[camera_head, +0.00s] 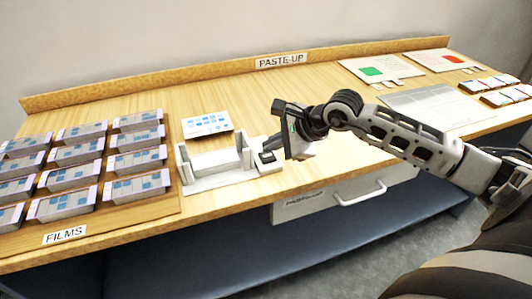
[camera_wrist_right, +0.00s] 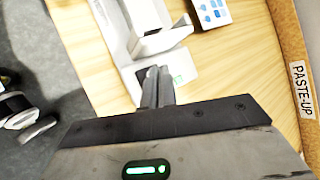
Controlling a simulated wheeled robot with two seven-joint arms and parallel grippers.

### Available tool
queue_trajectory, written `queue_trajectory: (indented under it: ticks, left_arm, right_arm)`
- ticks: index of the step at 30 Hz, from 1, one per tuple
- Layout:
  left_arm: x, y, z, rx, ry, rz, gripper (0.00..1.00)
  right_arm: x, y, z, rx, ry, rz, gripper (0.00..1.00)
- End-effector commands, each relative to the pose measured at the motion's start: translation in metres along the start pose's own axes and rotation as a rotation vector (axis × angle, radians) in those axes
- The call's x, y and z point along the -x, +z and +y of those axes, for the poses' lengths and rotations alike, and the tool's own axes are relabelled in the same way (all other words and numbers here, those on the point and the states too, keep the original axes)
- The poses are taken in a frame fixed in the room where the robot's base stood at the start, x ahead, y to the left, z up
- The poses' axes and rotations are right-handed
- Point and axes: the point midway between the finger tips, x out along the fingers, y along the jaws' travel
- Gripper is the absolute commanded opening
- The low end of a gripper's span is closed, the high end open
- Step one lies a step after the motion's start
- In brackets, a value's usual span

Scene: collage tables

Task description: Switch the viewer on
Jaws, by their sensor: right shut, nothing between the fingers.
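The viewer (camera_head: 222,180) is a white, tray-like device with raised ends, standing on the wooden table right of the films. A small dark switch (camera_head: 266,158) sits on a base at its right end. My right gripper (camera_head: 266,147) is shut and empty, its fingertips right at the switch. In the right wrist view, the shut fingertips (camera_wrist_right: 158,78) cover part of the switch area, and a small green patch shows beside them on the viewer (camera_wrist_right: 128,60). I cannot tell whether the fingers touch the switch. My left gripper is not in view.
Several film boxes (camera_head: 141,161) stand on a board at the left, behind a FILMS label (camera_head: 64,235). A card with blue pictures (camera_head: 206,124) is behind the viewer. A drawer handle (camera_head: 361,194) is below the table edge. Sheets with green and red patches lie far right.

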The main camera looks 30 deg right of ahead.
Motion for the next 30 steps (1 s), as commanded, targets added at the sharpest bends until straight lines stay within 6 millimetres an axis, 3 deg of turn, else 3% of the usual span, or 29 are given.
queue_trajectory:
  ticks: [11, 30]
  left_arm:
    - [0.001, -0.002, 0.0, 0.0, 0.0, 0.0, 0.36]
    - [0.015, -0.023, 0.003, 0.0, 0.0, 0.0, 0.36]
  right_arm:
    - [0.003, 0.002, -0.002, 0.0, 0.0, 0.0, 0.0]
    - [0.043, 0.031, -0.031, 0.0, 0.001, 0.0, 0.0]
